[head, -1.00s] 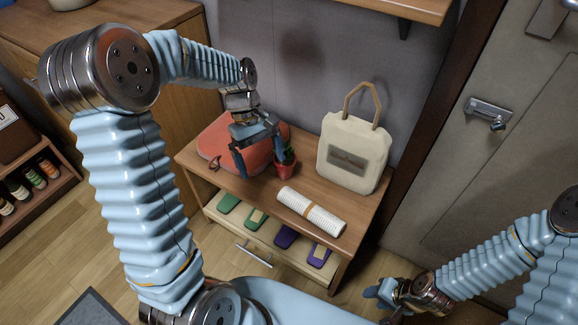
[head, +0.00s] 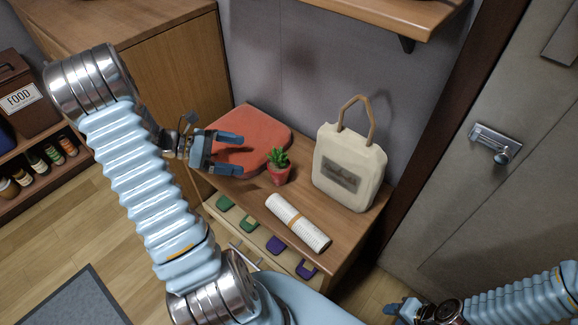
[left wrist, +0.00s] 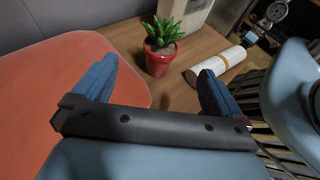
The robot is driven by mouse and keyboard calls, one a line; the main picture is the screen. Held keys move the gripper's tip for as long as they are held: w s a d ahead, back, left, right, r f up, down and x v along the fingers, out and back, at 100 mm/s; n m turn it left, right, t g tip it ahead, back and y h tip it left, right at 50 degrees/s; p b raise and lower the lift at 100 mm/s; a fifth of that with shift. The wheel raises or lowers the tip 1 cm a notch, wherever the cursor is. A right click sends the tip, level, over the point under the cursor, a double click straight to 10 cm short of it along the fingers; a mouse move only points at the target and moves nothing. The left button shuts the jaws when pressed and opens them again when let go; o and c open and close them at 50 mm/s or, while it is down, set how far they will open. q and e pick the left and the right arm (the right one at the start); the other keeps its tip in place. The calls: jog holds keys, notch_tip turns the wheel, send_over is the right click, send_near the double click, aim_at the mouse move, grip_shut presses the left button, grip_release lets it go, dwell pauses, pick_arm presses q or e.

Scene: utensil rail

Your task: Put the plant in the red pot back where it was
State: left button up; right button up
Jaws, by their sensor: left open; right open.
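The plant in the red pot (head: 279,171) stands upright on the wooden table, between the red cushion and the rolled white cloth. It also shows in the left wrist view (left wrist: 160,47), beyond the fingertips and apart from them. My left gripper (head: 241,154) is open and empty over the red cushion, to the left of the plant, its fingers pointing toward the right. In the left wrist view its two fingers (left wrist: 158,78) are spread wide with nothing between them. My right gripper (head: 392,309) is low at the bottom right, away from the table, open and only partly visible.
The red cushion (head: 262,134) lies at the table's back left. A cream bag (head: 347,170) with a brown handle stands at the back right. A rolled white cloth (head: 298,222) lies in front. An open drawer (head: 250,229) below holds several green and purple items. A shelf (head: 400,12) juts out above.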

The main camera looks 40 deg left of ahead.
aim_at(279, 164)
pick_arm(q)
jog(key=x, duration=0.7)
jog(key=shift+w+d+f, duration=0.1)
jog(key=shift+w+d, duration=0.05)
jog(key=x, duration=0.5)
jog(key=shift+d+f, duration=0.15)
jog(key=shift+f, duration=0.35)
jog(key=c, duration=1.2)
jog(key=shift+r, duration=0.15)
